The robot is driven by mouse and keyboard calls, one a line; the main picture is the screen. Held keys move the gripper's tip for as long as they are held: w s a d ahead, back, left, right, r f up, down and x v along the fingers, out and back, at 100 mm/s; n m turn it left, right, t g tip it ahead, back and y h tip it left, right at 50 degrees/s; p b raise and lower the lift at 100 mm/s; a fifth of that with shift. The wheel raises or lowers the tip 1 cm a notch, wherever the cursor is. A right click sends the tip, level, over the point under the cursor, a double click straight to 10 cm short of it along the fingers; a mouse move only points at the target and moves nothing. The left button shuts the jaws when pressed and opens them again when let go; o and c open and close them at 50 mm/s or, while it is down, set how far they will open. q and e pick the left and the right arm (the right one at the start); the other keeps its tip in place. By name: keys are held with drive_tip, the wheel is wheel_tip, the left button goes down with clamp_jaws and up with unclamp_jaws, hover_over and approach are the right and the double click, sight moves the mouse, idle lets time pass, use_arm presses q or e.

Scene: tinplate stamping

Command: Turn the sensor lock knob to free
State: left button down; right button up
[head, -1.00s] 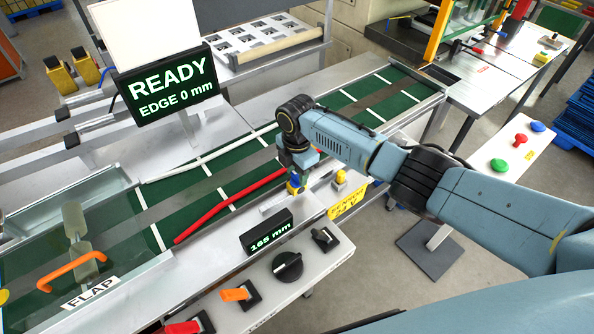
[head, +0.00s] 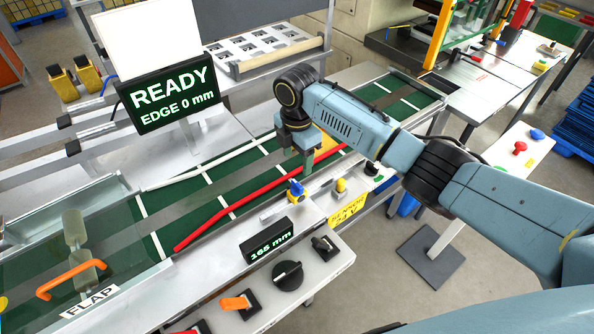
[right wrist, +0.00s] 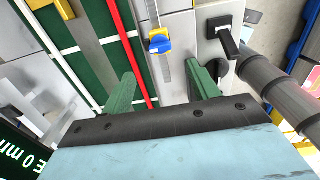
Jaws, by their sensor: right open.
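A small blue knob on a yellow sensor block (head: 296,190) sits on the rail at the conveyor's near edge, just behind the 165 mm display (head: 267,241). It also shows in the right wrist view (right wrist: 160,42). Which way its lock points is too small to tell. My right gripper (head: 308,168) is open and empty, above and just behind the block, apart from it. In the right wrist view its green fingers (right wrist: 163,75) are spread wide, with the block beyond the gap between them. My left gripper is not in view.
A black rotary knob (head: 288,275), a smaller black switch (head: 325,245) and an orange switch (head: 238,303) sit on the front panel. A yellow button (head: 341,185) stands right of the block. A red strip (head: 225,212) lies along the green conveyor. The display reads READY (head: 170,92).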

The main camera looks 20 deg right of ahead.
drive_tip(key=shift+r, duration=2.2)
